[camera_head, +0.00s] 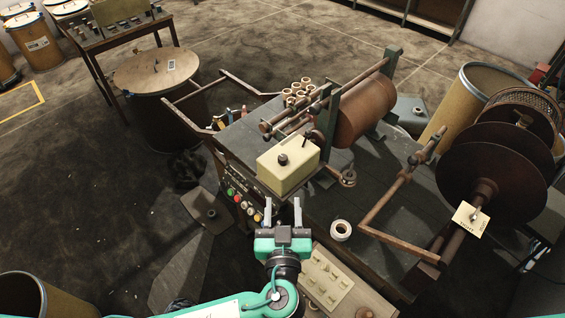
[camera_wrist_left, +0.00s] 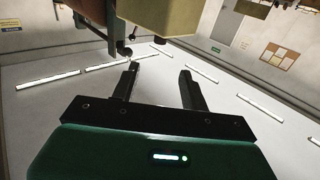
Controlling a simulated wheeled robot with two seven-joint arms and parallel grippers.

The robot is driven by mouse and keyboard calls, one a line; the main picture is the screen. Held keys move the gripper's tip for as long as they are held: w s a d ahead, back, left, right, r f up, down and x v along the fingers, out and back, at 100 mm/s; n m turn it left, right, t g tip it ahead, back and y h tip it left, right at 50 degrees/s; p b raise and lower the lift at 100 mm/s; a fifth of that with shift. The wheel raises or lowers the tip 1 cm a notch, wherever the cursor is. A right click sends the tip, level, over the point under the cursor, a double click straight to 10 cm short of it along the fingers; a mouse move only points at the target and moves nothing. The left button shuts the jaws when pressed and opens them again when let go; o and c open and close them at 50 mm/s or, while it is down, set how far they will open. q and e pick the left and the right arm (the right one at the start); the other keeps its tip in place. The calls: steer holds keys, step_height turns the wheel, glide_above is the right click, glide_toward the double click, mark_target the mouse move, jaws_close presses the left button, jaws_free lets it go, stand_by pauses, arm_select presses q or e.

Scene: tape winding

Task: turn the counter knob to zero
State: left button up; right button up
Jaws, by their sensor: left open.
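The counter is a cream box (camera_head: 290,168) on the winding machine, near the middle of the head view. A small dark round knob (camera_head: 282,159) sits on its top face, with a thin dark upright lever beside it. My left gripper (camera_head: 283,208) is open and empty, just in front of the box and apart from it. In the left wrist view the open fingers (camera_wrist_left: 158,80) have nothing between them, and a cream box (camera_wrist_left: 165,18) hangs into the top of the picture. My right gripper is not in view.
A panel of coloured buttons (camera_head: 238,200) lies left of my gripper. A tape roll (camera_head: 341,230) rests on the machine bed to the right. A brown roller (camera_head: 366,108) and a bent rusty arm (camera_head: 385,205) stand behind and to the right. A large dark reel (camera_head: 487,165) is at far right.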

mark_target(283, 162)
arm_select(q)
steer(key=w+p, duration=0.5)
steer(key=w, duration=0.6)
steer(key=shift+w+r, duration=0.1)
steer(key=shift+w, duration=0.65)
steer(key=shift+f, duration=0.2)
jaws_close()
